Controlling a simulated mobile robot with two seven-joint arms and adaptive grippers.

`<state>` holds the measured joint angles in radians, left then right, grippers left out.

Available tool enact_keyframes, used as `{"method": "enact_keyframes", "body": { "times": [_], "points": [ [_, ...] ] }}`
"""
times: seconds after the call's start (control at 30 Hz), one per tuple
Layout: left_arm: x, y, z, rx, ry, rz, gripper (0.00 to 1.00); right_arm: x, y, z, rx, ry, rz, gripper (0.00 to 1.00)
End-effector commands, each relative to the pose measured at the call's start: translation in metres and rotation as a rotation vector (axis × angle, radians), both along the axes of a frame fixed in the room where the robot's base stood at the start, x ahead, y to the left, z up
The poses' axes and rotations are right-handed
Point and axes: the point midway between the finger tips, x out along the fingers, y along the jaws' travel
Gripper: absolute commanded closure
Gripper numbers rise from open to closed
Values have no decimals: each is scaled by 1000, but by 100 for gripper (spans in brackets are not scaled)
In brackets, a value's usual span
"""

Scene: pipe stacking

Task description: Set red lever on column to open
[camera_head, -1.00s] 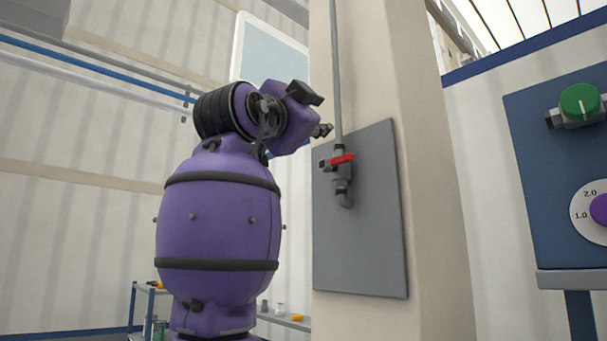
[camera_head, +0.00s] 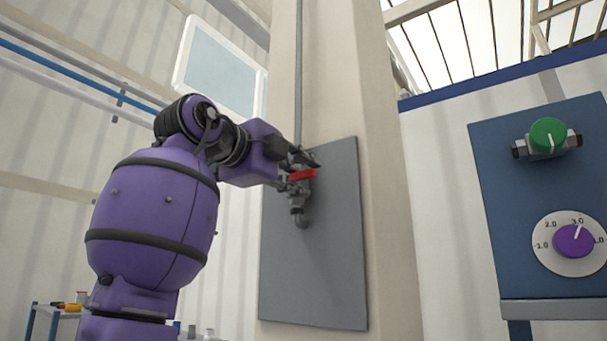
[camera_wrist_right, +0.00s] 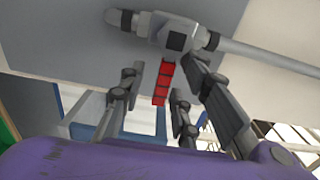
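The red lever (camera_head: 302,174) sits on a grey valve (camera_head: 298,192) at the lower end of a vertical pipe on the column. In the head view it lies roughly level, across the pipe. In the right wrist view the red lever (camera_wrist_right: 163,82) sticks out from the valve body (camera_wrist_right: 176,40) between my fingers. My right gripper (camera_head: 294,168) is at the lever, and its fingers partly cover the valve. In the right wrist view my right gripper (camera_wrist_right: 160,88) is open, with fingers spread on both sides of the lever; contact is unclear. My left gripper is not in view.
A grey plate (camera_head: 328,255) backs the valve on the beige column (camera_head: 385,215). To the right is a blue panel (camera_head: 487,190) with a green knob (camera_head: 548,136) and a purple dial (camera_head: 572,241). A low table with small items stands at the lower left.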

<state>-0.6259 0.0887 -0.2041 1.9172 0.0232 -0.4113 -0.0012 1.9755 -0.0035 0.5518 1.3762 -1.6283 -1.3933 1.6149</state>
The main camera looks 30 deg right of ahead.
Motion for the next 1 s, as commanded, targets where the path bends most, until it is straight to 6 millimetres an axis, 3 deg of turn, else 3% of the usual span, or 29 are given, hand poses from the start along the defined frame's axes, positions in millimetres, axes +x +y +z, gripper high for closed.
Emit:
{"method": "enact_keyframes", "body": {
  "times": [0.13, 0.4, 0.67, 1.0],
  "points": [
    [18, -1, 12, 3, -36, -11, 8, 1, -11, 4, -1, -6, 0, 70],
    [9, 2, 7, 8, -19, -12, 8, 4, -13, 1, -1, -3, 1, 70],
    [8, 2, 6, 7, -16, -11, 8, 4, -13, 1, -1, -3, 1, 100],
    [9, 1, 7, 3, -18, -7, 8, 3, -13, 1, 0, -1, -1, 100]
  ]
}}
